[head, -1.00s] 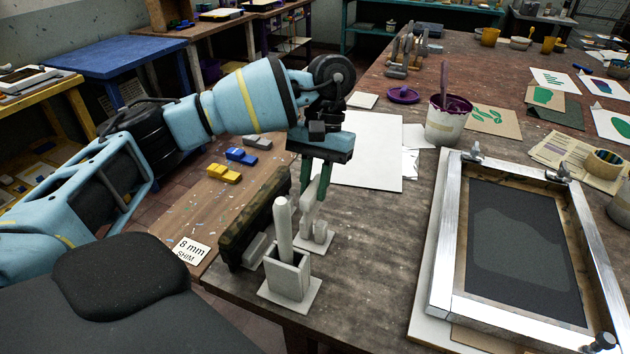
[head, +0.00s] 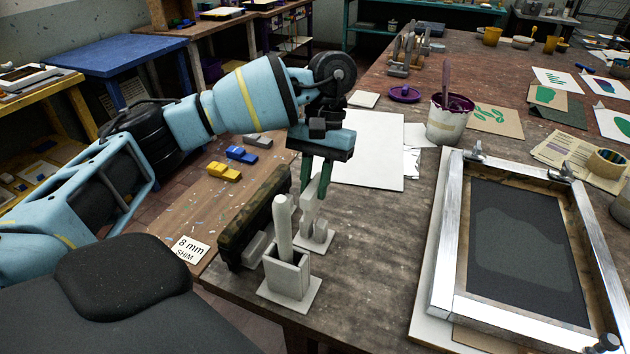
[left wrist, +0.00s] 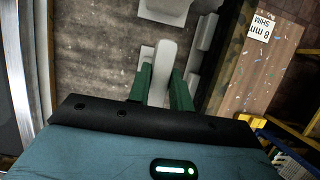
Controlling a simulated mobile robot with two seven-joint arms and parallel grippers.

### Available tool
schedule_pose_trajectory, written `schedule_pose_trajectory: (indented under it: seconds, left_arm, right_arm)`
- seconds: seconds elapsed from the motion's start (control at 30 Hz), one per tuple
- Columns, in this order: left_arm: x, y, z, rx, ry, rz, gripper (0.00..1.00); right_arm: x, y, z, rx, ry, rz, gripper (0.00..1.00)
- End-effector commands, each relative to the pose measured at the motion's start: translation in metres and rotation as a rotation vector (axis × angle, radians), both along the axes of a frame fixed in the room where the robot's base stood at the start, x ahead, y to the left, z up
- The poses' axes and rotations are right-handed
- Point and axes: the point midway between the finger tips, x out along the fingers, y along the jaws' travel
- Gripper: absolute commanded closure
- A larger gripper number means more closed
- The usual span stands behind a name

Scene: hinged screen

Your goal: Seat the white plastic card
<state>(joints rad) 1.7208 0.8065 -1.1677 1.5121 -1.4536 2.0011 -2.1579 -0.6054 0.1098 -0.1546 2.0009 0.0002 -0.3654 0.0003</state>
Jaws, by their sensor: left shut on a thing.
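In the left wrist view, the pale piece (left wrist: 161,66) stands between the green fingers of the gripper (left wrist: 160,86). Its lower end is close to a small pale stand (head: 318,240); I cannot tell whether they touch. In front is an open pale box on a base plate (head: 288,277) with a pale bar (head: 282,222) standing in it, leaning slightly. My right gripper is not in view.
A dark mottled block (head: 250,222) stands close left of the stand, at the bench edge. An "8 mm SHIM" label (head: 190,250) lies on the lower brown board. A metal-framed screen (head: 437,240) lies to the right, with bare bench between. A paint bucket (head: 447,122) stands behind.

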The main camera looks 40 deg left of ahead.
Motion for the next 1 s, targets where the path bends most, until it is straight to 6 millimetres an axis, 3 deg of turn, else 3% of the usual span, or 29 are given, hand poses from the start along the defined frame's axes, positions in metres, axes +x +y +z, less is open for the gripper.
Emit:
schedule_pose_trajectory:
  seconds: [0.57,1.0]
  left_arm:
    - [0.0,0.0,-0.01,0.0,0.002,0.0,1.0]
    - [0.0,0.0,-0.024,0.001,0.001,0.0,1.0]
  right_arm:
    - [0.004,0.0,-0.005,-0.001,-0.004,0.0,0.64]
    - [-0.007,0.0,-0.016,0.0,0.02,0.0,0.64]
